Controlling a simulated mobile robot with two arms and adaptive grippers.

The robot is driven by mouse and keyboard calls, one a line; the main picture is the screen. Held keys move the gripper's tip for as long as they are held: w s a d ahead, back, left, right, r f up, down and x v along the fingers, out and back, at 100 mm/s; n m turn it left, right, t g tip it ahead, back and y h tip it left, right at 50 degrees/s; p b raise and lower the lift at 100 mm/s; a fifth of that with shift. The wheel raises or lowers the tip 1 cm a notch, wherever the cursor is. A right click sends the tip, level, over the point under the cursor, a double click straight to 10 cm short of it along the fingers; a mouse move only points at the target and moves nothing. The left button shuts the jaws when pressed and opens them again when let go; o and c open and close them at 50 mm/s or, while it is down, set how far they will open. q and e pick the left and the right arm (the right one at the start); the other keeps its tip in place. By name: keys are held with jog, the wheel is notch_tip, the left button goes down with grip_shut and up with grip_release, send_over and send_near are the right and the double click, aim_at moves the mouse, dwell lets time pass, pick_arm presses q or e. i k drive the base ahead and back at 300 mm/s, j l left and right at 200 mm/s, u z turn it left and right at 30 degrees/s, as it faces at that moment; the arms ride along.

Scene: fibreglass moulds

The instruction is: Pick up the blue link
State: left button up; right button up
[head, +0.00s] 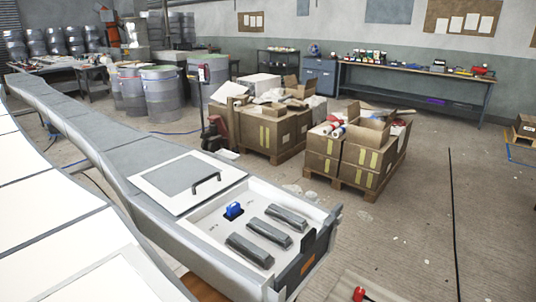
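The blue link (234,210) is a small, bright blue piece. It is in the white open tray (205,229) at the end of the long mould, near the tray's back left part. Several dark grey bars lie to its right and in front of it, apart from it. Neither of my grippers shows in the head view, and nothing is seen touching the link.
The grey bars (270,233) lie inside the tray, which has raised walls. A panel with a dark handle (207,183) is just behind the link. Boxes on pallets (365,160) stand beyond. Open floor (410,230) lies to the right.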

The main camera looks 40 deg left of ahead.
aim_at(233, 209)
jog(key=u, duration=1.7)
